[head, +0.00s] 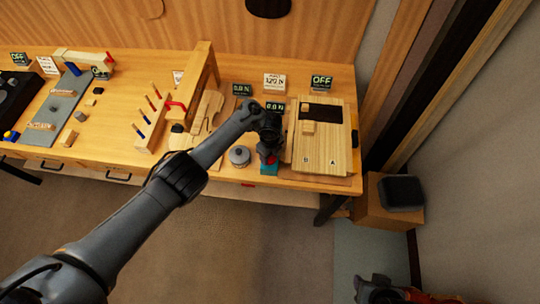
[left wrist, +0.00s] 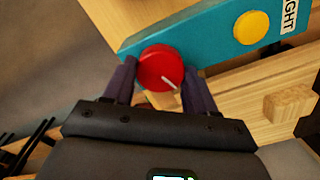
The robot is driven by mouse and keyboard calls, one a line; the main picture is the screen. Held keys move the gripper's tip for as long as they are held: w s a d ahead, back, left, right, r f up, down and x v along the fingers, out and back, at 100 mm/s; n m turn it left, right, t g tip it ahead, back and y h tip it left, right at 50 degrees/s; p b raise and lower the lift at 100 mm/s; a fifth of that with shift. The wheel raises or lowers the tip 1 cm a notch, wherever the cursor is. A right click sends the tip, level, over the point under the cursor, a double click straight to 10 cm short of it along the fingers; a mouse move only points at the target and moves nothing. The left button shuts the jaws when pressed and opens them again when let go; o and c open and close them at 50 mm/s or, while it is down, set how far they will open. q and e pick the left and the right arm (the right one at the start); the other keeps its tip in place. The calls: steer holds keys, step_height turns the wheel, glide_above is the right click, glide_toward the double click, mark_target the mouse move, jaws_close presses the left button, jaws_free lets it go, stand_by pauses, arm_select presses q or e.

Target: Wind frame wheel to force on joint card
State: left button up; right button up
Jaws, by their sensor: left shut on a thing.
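My left gripper (head: 269,155) is over the front of the bench, shut on a red knob (left wrist: 160,68) with a white pointer line. Small displays (head: 242,89) read about 0.0 N. A red part (head: 177,106) sits by a wooden frame (head: 203,70). I cannot tell which part is the frame wheel.
A board marked B and A (head: 320,150) lies right of my left gripper. A round metal tin (head: 239,156) stands close on its left. Tools in a wooden rack (head: 150,122) and a grey mat (head: 62,105) lie further left. A dark gripper-like shape (head: 378,290) is at the bottom right.

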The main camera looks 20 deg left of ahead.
arm_select(q)
steer(key=shift+m+b, duration=0.5)
steer(key=shift+m, duration=0.8)
steer(key=o, duration=1.1)
steer(key=shift+c, duration=0.2)
steer(key=shift+r, duration=0.1)
step_height(320, 180, up, 11)
steer(key=p, duration=0.4)
steer(key=shift+f, duration=0.2)
